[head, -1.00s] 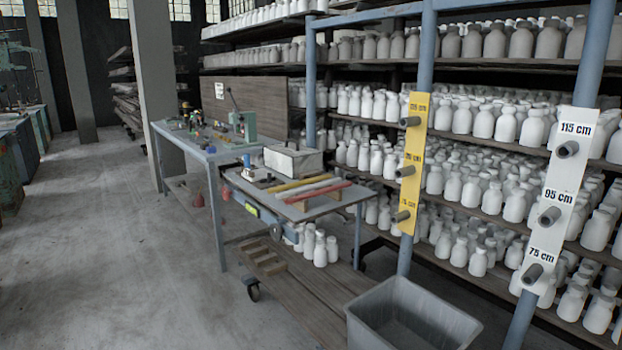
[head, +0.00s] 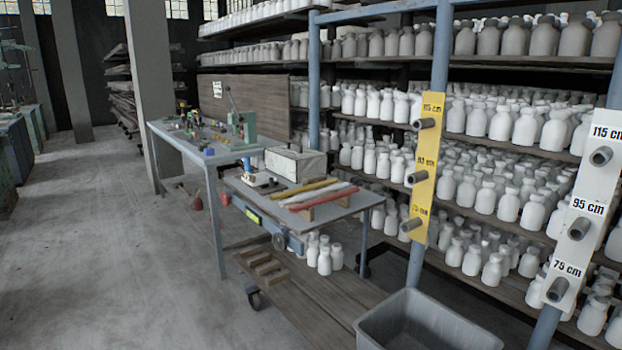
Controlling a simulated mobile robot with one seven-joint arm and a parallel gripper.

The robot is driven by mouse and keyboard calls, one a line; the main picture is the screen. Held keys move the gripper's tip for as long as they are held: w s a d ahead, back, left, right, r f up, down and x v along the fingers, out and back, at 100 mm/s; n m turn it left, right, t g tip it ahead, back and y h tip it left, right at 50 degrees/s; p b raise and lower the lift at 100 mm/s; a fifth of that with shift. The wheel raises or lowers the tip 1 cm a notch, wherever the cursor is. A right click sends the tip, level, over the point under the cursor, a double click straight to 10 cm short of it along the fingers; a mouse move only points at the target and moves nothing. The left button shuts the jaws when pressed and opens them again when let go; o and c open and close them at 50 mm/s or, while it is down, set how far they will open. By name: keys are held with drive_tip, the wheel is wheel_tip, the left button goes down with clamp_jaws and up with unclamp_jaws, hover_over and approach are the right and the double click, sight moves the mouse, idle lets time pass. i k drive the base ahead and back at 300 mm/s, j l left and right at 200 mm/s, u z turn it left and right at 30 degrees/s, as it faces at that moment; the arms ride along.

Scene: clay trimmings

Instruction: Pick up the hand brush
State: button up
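I cannot make out a hand brush for certain in the head view. The blue-framed workbench (head: 213,158) carries several small tools and parts, too small to tell apart. A lower side table (head: 345,208) beside it holds a grey-white box (head: 295,163) and yellow, white and red bars (head: 318,196). A small reddish thing (head: 196,201) shows low behind the bench leg; I cannot tell what it is. My gripper is not in view.
A grey open bin (head: 428,318) stands on the floor at the front. Shelves of white bottles (head: 510,125) fill the right. Posts carry a yellow height strip (head: 424,175) and a white one (head: 578,225). The floor (head: 110,250) at the left is clear.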

sight(308, 180)
drive_tip(key=i+j, duration=0.2)
drive_tip(key=i, duration=0.25)
drive_tip(key=i+j, duration=0.2)
drive_tip(key=i, duration=0.25)
drive_tip(key=i+j, duration=0.25)
drive_tip(key=i, duration=0.15)
drive_tip(key=i+j, duration=0.2)
drive_tip(key=i, duration=0.25)
drive_tip(key=i+j, duration=0.2)
drive_tip(key=i, duration=0.8)
